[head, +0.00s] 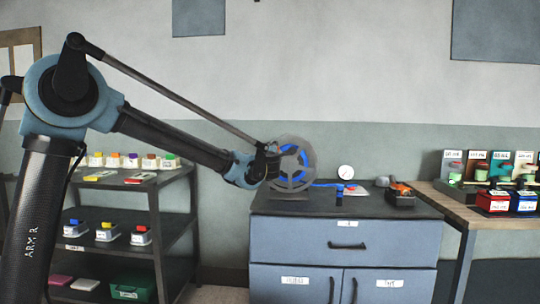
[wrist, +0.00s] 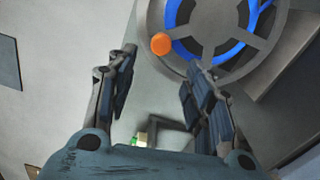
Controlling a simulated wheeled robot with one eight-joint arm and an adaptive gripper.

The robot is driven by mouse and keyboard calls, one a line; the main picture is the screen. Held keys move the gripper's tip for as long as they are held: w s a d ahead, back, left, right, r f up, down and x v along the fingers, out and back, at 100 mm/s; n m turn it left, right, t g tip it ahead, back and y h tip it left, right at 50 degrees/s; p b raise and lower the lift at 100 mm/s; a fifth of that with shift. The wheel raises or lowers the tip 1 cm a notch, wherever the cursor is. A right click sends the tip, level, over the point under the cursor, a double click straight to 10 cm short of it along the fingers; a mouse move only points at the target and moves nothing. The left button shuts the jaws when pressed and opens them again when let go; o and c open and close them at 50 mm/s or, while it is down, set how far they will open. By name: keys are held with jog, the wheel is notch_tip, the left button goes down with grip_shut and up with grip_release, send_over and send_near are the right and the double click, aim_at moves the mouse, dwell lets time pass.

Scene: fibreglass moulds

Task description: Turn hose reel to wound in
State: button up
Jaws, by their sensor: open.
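The hose reel (head: 303,176) stands upright on the left part of the dark cabinet top. It is a grey spoked disc with blue hose (head: 287,150) around its hub, and a blue length runs out to the right over the top. In the wrist view the reel (wrist: 220,25) fills the upper right, with an orange knob (wrist: 161,43) near its left rim. My gripper (wrist: 158,85) is open and empty. Its fingers point toward the reel, and the knob appears just beyond the gap between them. In the head view my wrist hides the reel's left side.
The blue cabinet (head: 345,237) carries a blue cylinder, a round dial (head: 346,172) and an orange-black tool (head: 401,193) right of the reel. A dark shelf rack (head: 155,220) with small containers stands left. A wooden table (head: 470,205) with boxes stands right.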

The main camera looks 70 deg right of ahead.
jog(key=shift+w+f, duration=0.2)
jog(key=c, duration=0.9)
jog(key=w+f+n, duration=0.2)
jog(key=w+a+f+n+g+h, duration=0.1)
jog(key=w+f, duration=0.1)
jog(key=w+f+n+g+h, duration=0.1)
jog(key=f+n, duration=0.1)
jog(key=f, duration=0.1)
jog(key=shift+w+a+f+n, duration=0.1)
jog(key=shift+w+a+n, duration=0.05)
jog(key=shift+w+n, duration=0.2)
grip_shut()
jog(key=d+r, duration=0.3)
jog(key=d, duration=0.7)
jog(key=shift+s+d+r, duration=0.15)
jog(key=shift+s+r, duration=0.1)
jog(key=shift+r, duration=0.1)
jog(key=shift+w, duration=0.15)
